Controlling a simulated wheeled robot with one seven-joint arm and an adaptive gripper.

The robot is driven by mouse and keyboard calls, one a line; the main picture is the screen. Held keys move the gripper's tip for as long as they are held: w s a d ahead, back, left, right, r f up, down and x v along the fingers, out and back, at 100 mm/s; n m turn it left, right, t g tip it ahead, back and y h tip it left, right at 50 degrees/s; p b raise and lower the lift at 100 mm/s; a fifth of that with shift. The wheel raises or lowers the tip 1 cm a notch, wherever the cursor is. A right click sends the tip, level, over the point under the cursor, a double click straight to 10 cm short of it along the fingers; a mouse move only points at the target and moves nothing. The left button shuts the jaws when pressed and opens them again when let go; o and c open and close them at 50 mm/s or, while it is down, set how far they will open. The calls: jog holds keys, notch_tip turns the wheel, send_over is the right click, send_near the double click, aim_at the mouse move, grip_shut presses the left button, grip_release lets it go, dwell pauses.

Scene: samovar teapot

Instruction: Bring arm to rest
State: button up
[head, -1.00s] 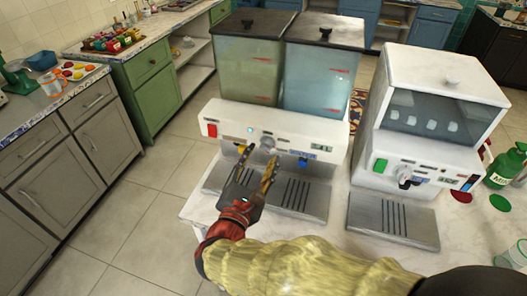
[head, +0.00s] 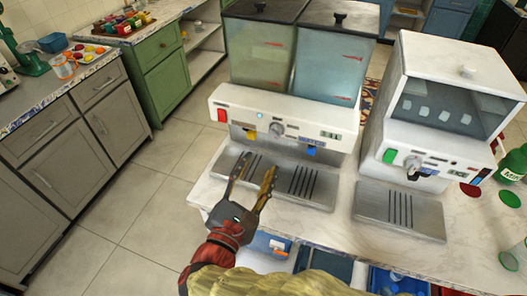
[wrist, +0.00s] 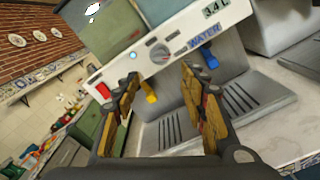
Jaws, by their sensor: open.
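My gripper (head: 252,188) is open and empty. In the head view it is in front of the left drip tray of a white two-tank dispenser (head: 345,140), over the counter's front edge. The wrist view shows the two fingers (wrist: 160,100) spread apart, with the dispenser's front beyond them. The dispenser has a red switch (head: 222,115), a round knob (head: 277,128), a yellow tap (head: 249,134) and a blue tap (head: 312,152). The wrist view shows a "WATER" label and a display reading 3.4 L. Nothing is between the fingers.
A second white machine (head: 443,60) with a green switch stands to the right. Green bottles, lids and a cup (head: 514,257) are at the right counter edge. Blue bins (head: 395,282) sit below the counter. The tiled floor (head: 150,215) to the left is clear.

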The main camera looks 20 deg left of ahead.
jog(key=s+d+f+m+g+h, duration=0.1)
jog(key=s+d+f+m+g, duration=0.5)
jog(key=d, duration=0.3)
jog(key=s+d+f+m+g+h, duration=0.2)
jog(key=s+d+f+m+g, duration=0.1)
jog(key=d+f+m+g, duration=0.4)
jog(key=d+r+m+y+p, duration=0.2)
jog(key=d+r+m+y, duration=0.2)
jog(key=d+r+m, duration=1.1)
jog(key=shift+s+d+m+t+y+p, duration=0.2)
jog(key=shift+d+m+t+y+p, duration=0.15)
jog(key=shift+d+m, duration=0.15)
